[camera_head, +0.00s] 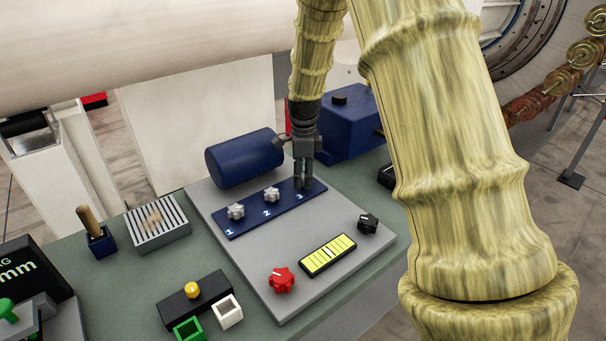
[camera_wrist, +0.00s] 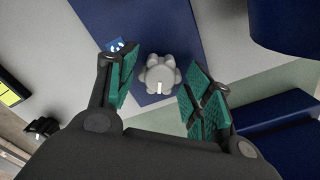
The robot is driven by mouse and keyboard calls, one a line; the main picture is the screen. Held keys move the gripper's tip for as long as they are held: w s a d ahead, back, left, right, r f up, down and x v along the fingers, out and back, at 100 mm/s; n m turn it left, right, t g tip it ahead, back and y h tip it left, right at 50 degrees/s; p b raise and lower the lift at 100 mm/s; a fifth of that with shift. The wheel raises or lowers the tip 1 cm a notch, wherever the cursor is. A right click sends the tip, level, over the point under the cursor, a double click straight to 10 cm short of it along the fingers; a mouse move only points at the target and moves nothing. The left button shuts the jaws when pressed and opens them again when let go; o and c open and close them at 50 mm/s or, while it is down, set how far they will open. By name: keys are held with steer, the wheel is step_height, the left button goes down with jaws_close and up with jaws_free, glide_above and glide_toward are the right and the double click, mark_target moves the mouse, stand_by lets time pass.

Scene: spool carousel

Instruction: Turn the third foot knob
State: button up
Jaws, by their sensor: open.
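The blue strip (camera_head: 250,218) carries grey foot knobs numbered 1, 2 and 3 on a grey plate. The first knob (camera_head: 236,211) and the second knob (camera_head: 271,194) are in plain sight in the head view. The third knob is hidden there behind my gripper (camera_head: 304,184), which points down at the place marked 3. In the wrist view the third knob (camera_wrist: 159,75) is a grey lobed knob with a white mark. It lies between the open green-padded fingers of my gripper (camera_wrist: 163,92), with gaps on both sides.
A blue cylinder (camera_head: 240,158) and a blue box (camera_head: 347,125) stand close behind the strip. On the plate's front are a red knob (camera_head: 281,280), a yellow gauge (camera_head: 328,255) and a black knob (camera_head: 368,223). A slotted grey box (camera_head: 157,226) stands left.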

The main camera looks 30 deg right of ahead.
steer(key=c, duration=1)
steer(key=shift+r+n+p, duration=0.1)
steer(key=shift+n+p, duration=0.2)
steer(key=shift+p, duration=0.05)
